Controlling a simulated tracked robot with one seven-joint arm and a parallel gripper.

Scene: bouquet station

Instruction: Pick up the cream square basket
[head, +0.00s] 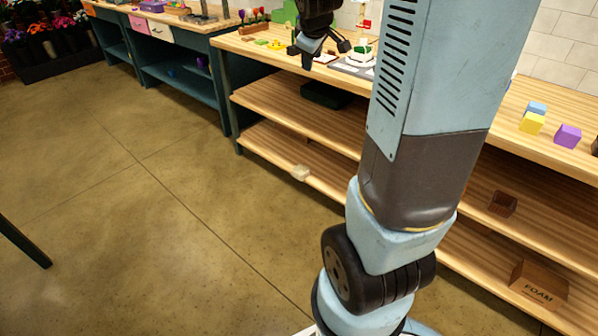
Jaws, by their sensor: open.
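My gripper (326,52) is black and open, at the top of the picture near the bench top. It is well above and apart from the cream thing. I see nothing between its fingers. My arm covers the middle of the bench.
The bench top (255,47) holds small flowers and a white item (361,54) close to my gripper. Yellow (532,123), blue and purple blocks stand right of my arm. A dark tray (325,96), a brown box (502,203) and a FOAM box (540,283) are on the shelves.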

